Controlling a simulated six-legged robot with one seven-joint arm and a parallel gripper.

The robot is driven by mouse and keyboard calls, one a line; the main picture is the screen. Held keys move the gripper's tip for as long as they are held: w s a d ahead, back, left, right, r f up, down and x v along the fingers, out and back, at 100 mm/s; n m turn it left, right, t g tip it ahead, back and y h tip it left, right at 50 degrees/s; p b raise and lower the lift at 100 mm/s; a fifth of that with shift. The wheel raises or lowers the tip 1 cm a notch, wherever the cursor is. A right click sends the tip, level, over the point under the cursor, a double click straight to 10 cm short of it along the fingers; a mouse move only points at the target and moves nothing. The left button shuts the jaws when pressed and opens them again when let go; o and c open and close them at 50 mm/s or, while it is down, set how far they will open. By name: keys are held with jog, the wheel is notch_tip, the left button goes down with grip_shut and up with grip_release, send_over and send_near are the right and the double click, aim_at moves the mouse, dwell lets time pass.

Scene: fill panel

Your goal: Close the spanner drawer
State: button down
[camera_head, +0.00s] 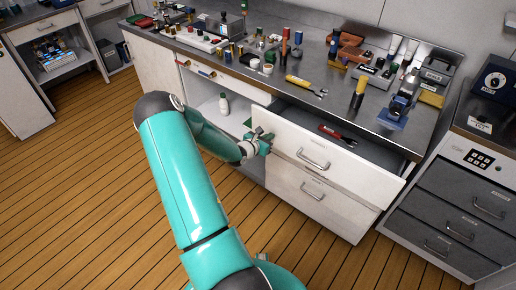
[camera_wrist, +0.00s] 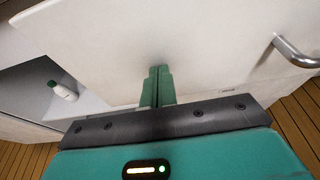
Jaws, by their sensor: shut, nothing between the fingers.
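The spanner drawer (camera_head: 300,148) is a white-fronted drawer in the bench, standing open in the head view. A red spanner (camera_head: 338,135) lies inside it. Its metal handle (camera_head: 313,159) is at the middle of the front and also shows at the right of the wrist view (camera_wrist: 294,52). My gripper (camera_head: 268,139) is at the left end of the drawer front. In the wrist view my gripper's green fingers (camera_wrist: 158,84) are shut together, pointing at the white front, with nothing between them. I cannot tell whether the fingertips touch it.
A closed white drawer (camera_head: 312,195) is below. An open shelf with a white bottle (camera_head: 224,104) is to the left. The metal worktop (camera_head: 300,70) holds many tools. A grey-drawer cabinet (camera_head: 460,215) stands at the right. The wooden floor (camera_head: 90,190) is clear.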

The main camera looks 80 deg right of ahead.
jog(key=s+d, duration=0.1)
jog(key=d, duration=0.2)
jog(key=s+d, duration=0.1)
jog(key=d, duration=0.2)
jog(key=s+d, duration=0.2)
jog(key=d, duration=0.2)
jog(key=shift+s+d, duration=0.1)
jog(key=shift+s+d+r, duration=0.15)
jog(key=shift+d, duration=0.1)
jog(key=shift+s, duration=0.15)
